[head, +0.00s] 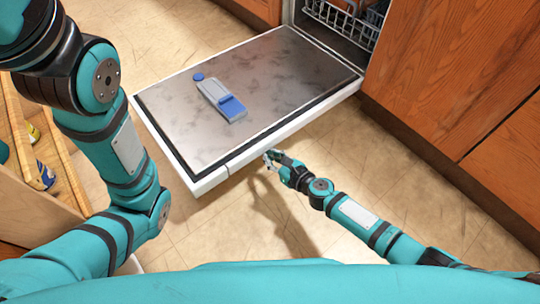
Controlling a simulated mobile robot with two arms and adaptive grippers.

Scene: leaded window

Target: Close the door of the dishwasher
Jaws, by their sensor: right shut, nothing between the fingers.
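The dishwasher door (180,110) is folded down open, its grey inner panel facing up and a white rim around it. It joins the dishwasher (325,38) at the top right, where part of a rack (345,20) shows inside. My right gripper (269,158) is shut and empty, at the door's front edge near its right part. I cannot tell whether it touches the rim or sits just below it. My left arm comes down the left side, and its gripper is out of the picture.
A blue and grey detergent dispenser (220,98) is on the door's inner panel. Wooden cabinets (450,70) stand right of the dishwasher. An open wooden drawer or shelf (45,150) with small items is at the left. Tiled floor (350,150) is clear around the door.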

